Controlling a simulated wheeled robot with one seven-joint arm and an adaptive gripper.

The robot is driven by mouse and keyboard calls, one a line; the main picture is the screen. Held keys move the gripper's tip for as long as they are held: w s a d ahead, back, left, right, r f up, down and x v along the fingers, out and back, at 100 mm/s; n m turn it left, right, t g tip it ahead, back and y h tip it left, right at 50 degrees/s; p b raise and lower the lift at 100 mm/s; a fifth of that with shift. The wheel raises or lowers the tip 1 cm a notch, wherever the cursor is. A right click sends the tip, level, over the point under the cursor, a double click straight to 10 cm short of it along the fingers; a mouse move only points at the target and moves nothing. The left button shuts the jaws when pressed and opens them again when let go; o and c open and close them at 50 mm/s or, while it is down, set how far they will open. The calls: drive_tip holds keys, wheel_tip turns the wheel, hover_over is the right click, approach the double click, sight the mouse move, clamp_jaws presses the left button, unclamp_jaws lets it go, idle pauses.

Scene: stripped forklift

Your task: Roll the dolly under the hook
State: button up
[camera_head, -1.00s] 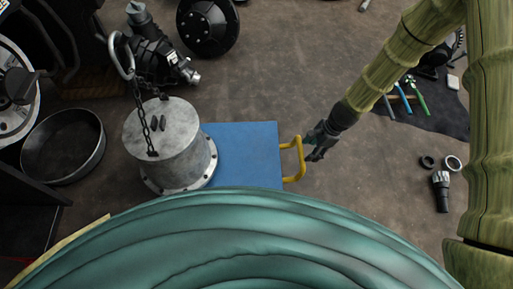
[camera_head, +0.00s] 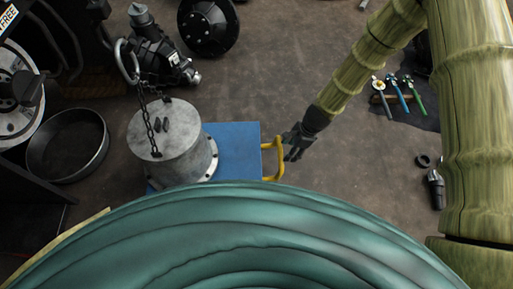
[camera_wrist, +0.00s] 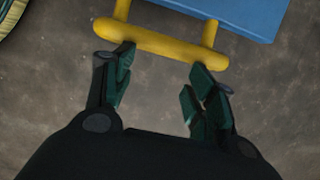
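The dolly (camera_head: 236,150) is a flat blue platform with a yellow handle (camera_head: 280,158) on its right side. A grey metal cylinder with a bolted flange (camera_head: 175,145) is over the dolly's left part; whether it rests on it cannot be told. A chain runs from the cylinder's top to a grey metal loop (camera_head: 124,60), which may be the hook. My gripper (camera_head: 288,145) is at the handle's right side. In the wrist view, my gripper (camera_wrist: 162,64) is open, its fingertips at the yellow handle bar (camera_wrist: 160,42); the left one overlaps it. Contact is unclear.
A round black pan (camera_head: 68,145) lies left of the cylinder. A dark mechanical part (camera_head: 155,50) and a black disc (camera_head: 208,25) are behind it. Tools (camera_head: 400,95) lie on a dark mat at right. The floor between is clear.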

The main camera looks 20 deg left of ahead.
drive_tip(key=shift+s+a+p, duration=1.5)
drive_tip(key=shift+a+p, duration=0.2)
drive_tip(key=shift+a, duration=2.6)
drive_tip(key=shift+w+d+p, duration=0.95)
drive_tip(key=shift+w+d, duration=0.4)
drive_tip(key=shift+d, duration=2.55)
wheel_tip(320, 180, up, 10)
drive_tip(key=p, duration=0.7)
drive_tip(key=shift+f, duration=0.25)
